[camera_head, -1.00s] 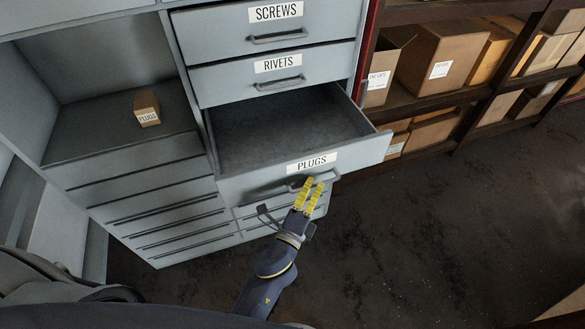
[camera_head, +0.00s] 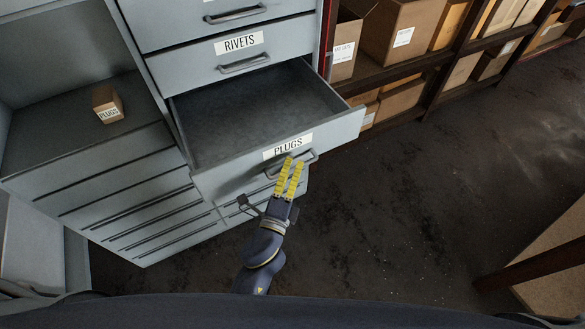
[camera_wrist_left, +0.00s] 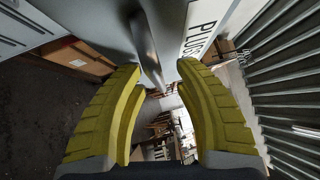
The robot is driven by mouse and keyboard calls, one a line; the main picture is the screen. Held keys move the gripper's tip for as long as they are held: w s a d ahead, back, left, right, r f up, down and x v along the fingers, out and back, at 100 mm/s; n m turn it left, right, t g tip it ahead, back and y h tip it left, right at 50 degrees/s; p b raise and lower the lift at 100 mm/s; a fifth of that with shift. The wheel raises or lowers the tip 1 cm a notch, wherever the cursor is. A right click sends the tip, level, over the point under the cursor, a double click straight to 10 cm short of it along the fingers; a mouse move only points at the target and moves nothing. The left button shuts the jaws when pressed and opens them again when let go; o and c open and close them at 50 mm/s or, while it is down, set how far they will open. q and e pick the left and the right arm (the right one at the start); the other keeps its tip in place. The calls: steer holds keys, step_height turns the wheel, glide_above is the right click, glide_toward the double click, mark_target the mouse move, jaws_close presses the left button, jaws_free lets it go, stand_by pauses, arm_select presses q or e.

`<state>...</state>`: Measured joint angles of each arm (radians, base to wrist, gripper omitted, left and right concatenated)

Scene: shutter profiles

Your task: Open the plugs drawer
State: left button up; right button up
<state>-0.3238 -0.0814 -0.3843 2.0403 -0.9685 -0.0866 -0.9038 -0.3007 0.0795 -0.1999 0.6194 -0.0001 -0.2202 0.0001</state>
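The plugs drawer (camera_head: 232,165) is pulled well out of the grey cabinet in the head view, and its inside looks empty. Its front bears a white PLUGS label (camera_head: 275,152), which is partly in view in the left wrist view (camera_wrist_left: 202,22). My left gripper (camera_head: 294,160) is at the drawer's handle (camera_head: 311,156), just under the label. In the left wrist view its yellow fingers stand apart, and the handle bar (camera_wrist_left: 148,50) lies between their tips with a gap on the right. Whether a finger touches the bar is unclear. My right gripper is not in view.
The rivets drawer (camera_head: 205,70) above is shut. A small box labelled PLUGS (camera_head: 107,104) rests on the open cabinet shelf to the left. Shelving with cardboard boxes (camera_head: 393,30) stands on the right. The dark floor (camera_head: 400,200) before the drawer is clear; a wooden surface (camera_head: 555,260) is at lower right.

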arm_select(q)
steer(key=v, duration=0.7)
steer(key=shift+s, duration=0.25)
stand_by(0.5)
steer(key=s+r+n+g, duration=0.2)
steer(key=s+r, duration=0.2)
steer(key=s, duration=0.5)
steer(key=shift+n+g+y, duration=0.4)
steer(key=shift+n+g, duration=0.1)
steer(key=shift+g, duration=0.1)
steer(key=x, duration=0.5)
steer(key=a+x, duration=0.1)
steer(key=x, duration=0.5)
steer(key=a+x, duration=0.1)
steer(key=x, duration=0.5)
steer(key=shift+w+a+f, duration=0.1)
steer(key=shift+w+f, duration=0.15)
steer(key=shift+f, duration=0.05)
jaws_close()
